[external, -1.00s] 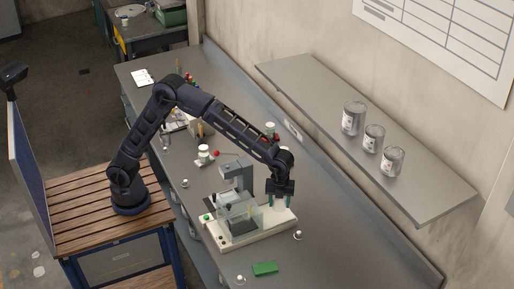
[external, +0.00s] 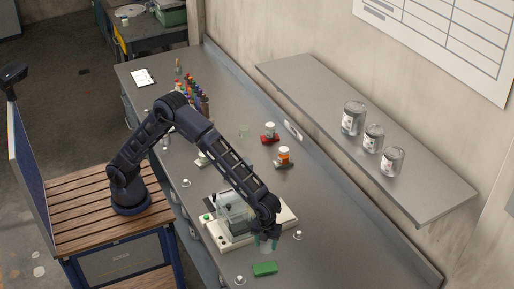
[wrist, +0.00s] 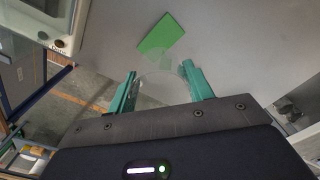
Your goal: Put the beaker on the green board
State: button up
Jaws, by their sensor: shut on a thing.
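My gripper (external: 268,238) is in front of the bench instrument, low over the worktop and close to the green board. Its teal fingers (wrist: 160,88) are closed on a clear glass beaker (wrist: 158,82), which is hard to see against the grey surface. In the external view the beaker (external: 266,246) shows faintly below the fingers. The green board (external: 264,269) lies flat and bare on the bench near its front.
A cream instrument (external: 220,236) with a clear box stands left of my gripper. Small white-topped knobs (external: 298,235) sit nearby.

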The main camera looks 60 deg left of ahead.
notch_tip(320, 180, down, 12)
jog(key=shift+r, duration=0.1)
dwell(0.5)
jog(key=o, duration=0.9)
jog(key=shift+f, duration=0.2)
jog(key=shift+o, duration=0.2)
jog(key=shift+r, duration=0.1)
